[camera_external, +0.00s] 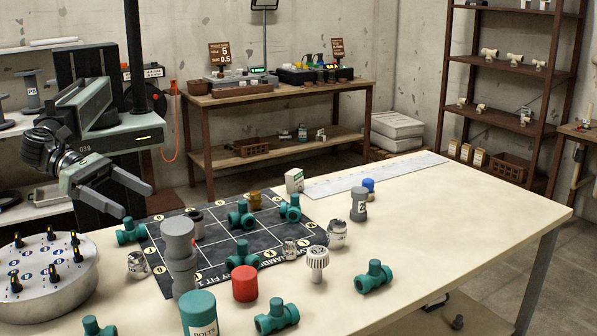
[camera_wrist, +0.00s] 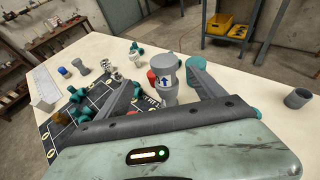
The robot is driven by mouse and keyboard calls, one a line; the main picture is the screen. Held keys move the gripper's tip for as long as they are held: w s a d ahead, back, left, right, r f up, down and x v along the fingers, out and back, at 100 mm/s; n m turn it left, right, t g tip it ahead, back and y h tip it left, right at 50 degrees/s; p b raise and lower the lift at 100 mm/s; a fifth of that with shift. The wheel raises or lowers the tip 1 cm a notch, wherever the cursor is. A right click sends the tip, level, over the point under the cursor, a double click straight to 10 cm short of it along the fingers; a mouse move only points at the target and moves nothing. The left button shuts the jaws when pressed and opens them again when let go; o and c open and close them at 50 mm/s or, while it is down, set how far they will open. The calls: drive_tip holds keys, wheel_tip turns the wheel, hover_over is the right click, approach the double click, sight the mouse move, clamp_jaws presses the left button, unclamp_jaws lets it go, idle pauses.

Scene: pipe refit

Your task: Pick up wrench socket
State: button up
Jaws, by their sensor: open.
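No part is labelled as the wrench socket, and I cannot tell which piece it is. Small shiny metal cylinders stand on the table: one right of the black grid mat (camera_external: 215,262), a bright metal piece (camera_external: 338,234); one at the mat's left edge, a metal piece (camera_external: 138,264); and a smaller metal piece (camera_external: 290,249) on the mat. My gripper (camera_external: 136,200) is open and empty, raised above the table's left side. In the wrist view my gripper (camera_wrist: 165,80) has its fingers spread, with a grey cylinder stack (camera_wrist: 164,66) showing between them, beyond the tips.
The tall grey stack (camera_external: 180,250) stands near the gripper. A round tray with upright pegs (camera_external: 50,290) is at the left. Teal pipe fittings (camera_external: 373,277), a red cap (camera_external: 245,284) and a teal bolts jar (camera_external: 199,314) crowd the front.

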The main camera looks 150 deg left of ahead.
drive_tip(key=shift+c, duration=0.3)
drive_tip(key=c, duration=0.3)
